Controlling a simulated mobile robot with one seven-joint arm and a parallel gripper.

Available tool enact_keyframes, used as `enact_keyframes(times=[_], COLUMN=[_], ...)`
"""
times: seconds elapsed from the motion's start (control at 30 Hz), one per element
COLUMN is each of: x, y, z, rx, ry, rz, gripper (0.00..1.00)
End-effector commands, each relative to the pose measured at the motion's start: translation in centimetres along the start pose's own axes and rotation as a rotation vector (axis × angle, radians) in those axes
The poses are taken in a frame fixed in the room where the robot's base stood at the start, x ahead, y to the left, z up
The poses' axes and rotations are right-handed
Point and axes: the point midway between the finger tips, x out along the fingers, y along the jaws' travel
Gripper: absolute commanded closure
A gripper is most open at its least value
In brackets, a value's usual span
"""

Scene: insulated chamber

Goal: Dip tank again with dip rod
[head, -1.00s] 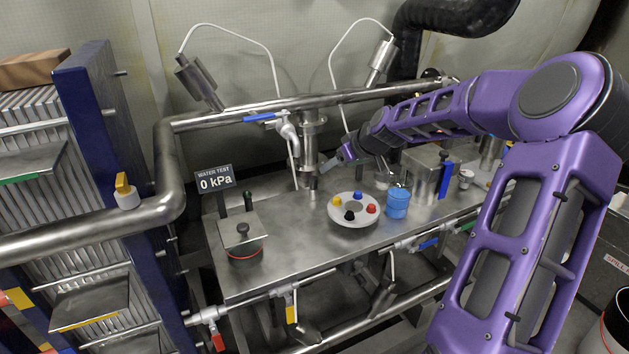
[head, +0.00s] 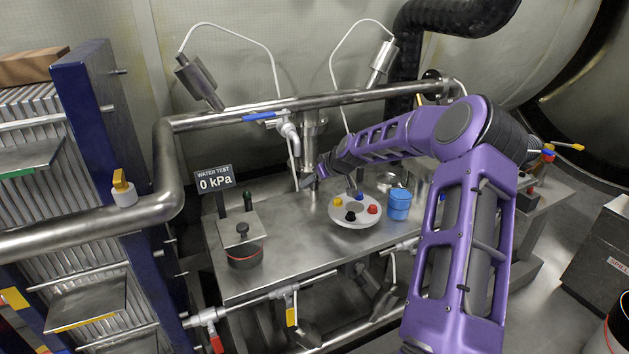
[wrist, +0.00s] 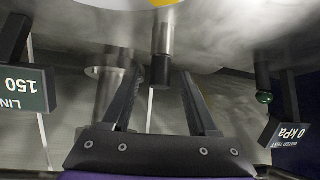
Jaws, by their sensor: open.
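An upright metal rod with a black top (wrist: 162,68), which looks like the dip rod, stands on the steel bench (head: 285,255). My gripper (wrist: 158,75) is open. In the wrist view its two fingers lie on either side of the black top, with gaps on both sides; I cannot tell whether the top is between them or beyond them. In the head view my gripper (head: 312,181) is low over the back of the bench and hides most of the rod. I cannot tell which vessel is the dip tank.
A white disc (head: 349,221) with coloured knobs and a blue jar (head: 399,204) stand to the right. A knobbed lidded vessel (head: 245,250) and the 0 kPa sign (head: 214,180) stand to the left. A steel pipe (head: 350,98) crosses above. The front middle of the bench is clear.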

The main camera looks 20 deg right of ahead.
Motion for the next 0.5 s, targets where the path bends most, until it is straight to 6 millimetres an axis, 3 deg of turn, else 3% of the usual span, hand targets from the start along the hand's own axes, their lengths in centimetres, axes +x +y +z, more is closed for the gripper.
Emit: enact_keyframes(times=[0.07,0.4,0.5], x=[-0.02,-0.04,-0.04], y=[0.01,0.00,-0.01], z=[0.01,0.01,0.01], rx=[0.000,0.000,0.000], ry=[0.000,0.000,0.000], rz=[0.000,0.000,-0.001], gripper=[0.41,1.00,1.00])
